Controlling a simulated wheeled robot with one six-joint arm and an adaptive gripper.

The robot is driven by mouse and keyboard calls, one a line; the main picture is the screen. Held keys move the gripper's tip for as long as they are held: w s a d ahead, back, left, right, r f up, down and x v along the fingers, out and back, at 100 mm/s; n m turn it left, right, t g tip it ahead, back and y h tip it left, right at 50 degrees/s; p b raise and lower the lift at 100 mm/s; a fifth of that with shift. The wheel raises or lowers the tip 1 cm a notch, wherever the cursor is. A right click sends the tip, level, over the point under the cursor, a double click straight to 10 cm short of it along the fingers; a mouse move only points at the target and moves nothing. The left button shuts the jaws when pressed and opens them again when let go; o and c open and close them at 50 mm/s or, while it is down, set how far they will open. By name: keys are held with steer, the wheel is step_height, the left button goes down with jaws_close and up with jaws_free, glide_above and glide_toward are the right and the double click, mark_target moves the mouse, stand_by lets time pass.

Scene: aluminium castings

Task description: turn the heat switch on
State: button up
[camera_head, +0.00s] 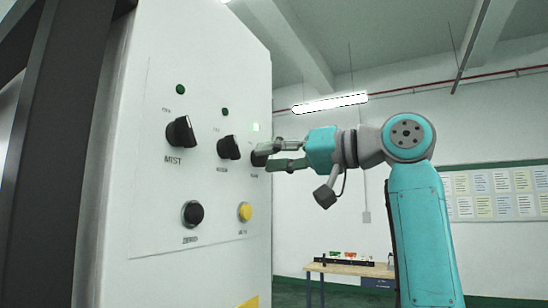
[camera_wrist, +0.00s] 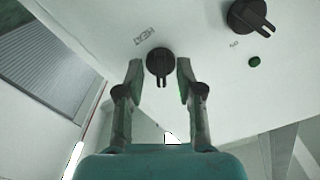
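The heat switch (camera_wrist: 160,62) is a black rotary knob beside the printed word HEAT on a white panel (camera_head: 210,70). In the head view it is the rightmost knob (camera_head: 258,160), partly hidden by my gripper (camera_head: 271,156). In the wrist view my gripper (camera_wrist: 159,72) is open, with one finger on each side of the knob. Small gaps show between the fingers and the knob, and I see no clear contact. The knob's raised grip runs roughly along the fingers.
The MIST knob (camera_head: 181,132) and a middle knob (camera_head: 228,147) sit to the left, each under a dark green lamp. A black button (camera_head: 193,214) and a yellow button (camera_head: 245,212) are below. A wooden table (camera_head: 350,268) stands behind. Free room lies right of the panel.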

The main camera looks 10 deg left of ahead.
steer(key=shift+d, duration=0.1)
steer(key=v, duration=1.1)
steer(key=shift+d, duration=0.4)
steer(key=shift+s+d, duration=0.1)
steer(key=shift+s, duration=0.05)
